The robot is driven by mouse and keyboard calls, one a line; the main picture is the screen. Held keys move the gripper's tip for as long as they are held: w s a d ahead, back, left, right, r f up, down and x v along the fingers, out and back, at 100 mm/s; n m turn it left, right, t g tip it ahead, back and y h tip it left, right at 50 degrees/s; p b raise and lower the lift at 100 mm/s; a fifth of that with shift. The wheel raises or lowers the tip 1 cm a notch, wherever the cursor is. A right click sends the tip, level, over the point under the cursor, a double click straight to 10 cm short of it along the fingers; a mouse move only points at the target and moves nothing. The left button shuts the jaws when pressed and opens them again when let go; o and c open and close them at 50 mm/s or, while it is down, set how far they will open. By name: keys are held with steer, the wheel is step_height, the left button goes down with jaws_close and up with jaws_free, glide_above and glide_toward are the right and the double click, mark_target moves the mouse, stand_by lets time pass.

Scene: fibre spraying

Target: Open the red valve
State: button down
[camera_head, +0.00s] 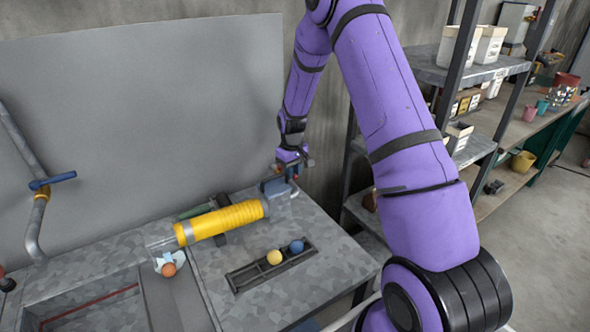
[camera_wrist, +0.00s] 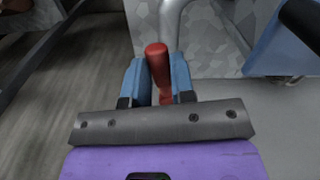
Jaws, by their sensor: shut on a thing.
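The red valve handle (camera_wrist: 157,62) stands between the two blue fingers of my gripper (camera_wrist: 157,84) in the wrist view. The fingers are shut on it, and its rounded red end sticks out past them. In the head view my gripper (camera_head: 291,166) is at the back right corner of the metal table, beside a grey-blue box-shaped part. The handle is mostly hidden there by the gripper. A grey pipe (camera_wrist: 170,20) runs just behind the handle in the wrist view.
A yellow ribbed cylinder (camera_head: 226,220) lies on the metal table (camera_head: 330,262). A black rack (camera_head: 250,275) holds a yellow ball (camera_head: 274,257) and a blue ball (camera_head: 296,246). A blue-handled valve (camera_head: 52,181) is on a pipe at left. Shelves (camera_head: 470,72) stand at right.

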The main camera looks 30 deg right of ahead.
steer(key=shift+a+m, duration=0.5)
steer(key=shift+m, duration=0.4)
steer(key=c, duration=1)
jaws_free()
steer(key=shift+o, duration=0.2)
steer(key=shift+r, duration=0.1)
step_height(320, 180, up, 11)
steer(key=shift+f, duration=0.2)
